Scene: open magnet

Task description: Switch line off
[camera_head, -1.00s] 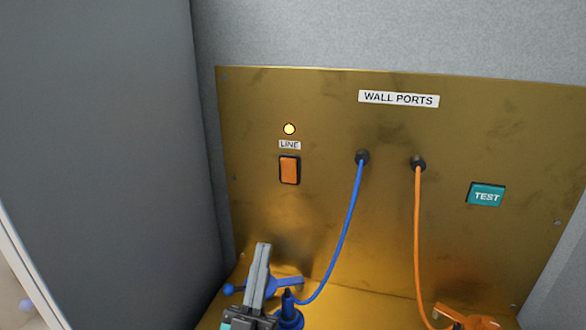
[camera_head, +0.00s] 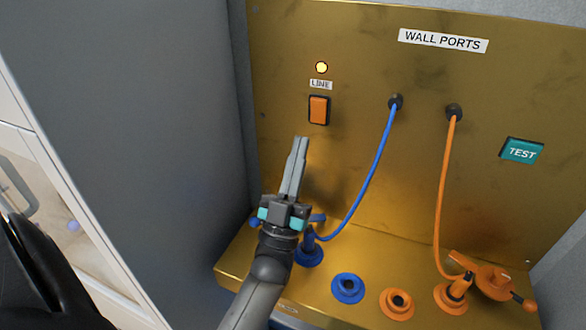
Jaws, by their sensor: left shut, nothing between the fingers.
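The orange LINE rocker switch (camera_head: 319,110) is on the brass wall panel (camera_head: 350,150), left of the cables. Above it are the LINE label (camera_head: 320,84) and a round lamp (camera_head: 321,67) that glows pale yellow. My left gripper (camera_head: 301,140) is shut and empty. Its fingers point up at the panel, with the tips just below the switch in the picture; the depth gap between them is hard to judge. My right gripper is not in view.
A blue cable (camera_head: 376,160) and an orange cable (camera_head: 439,200) run from wall ports to fittings on the brass ledge. Empty blue (camera_head: 348,288) and orange (camera_head: 397,303) sockets sit there. A teal TEST button (camera_head: 522,151) is at right. A grey side wall (camera_head: 160,130) stands left.

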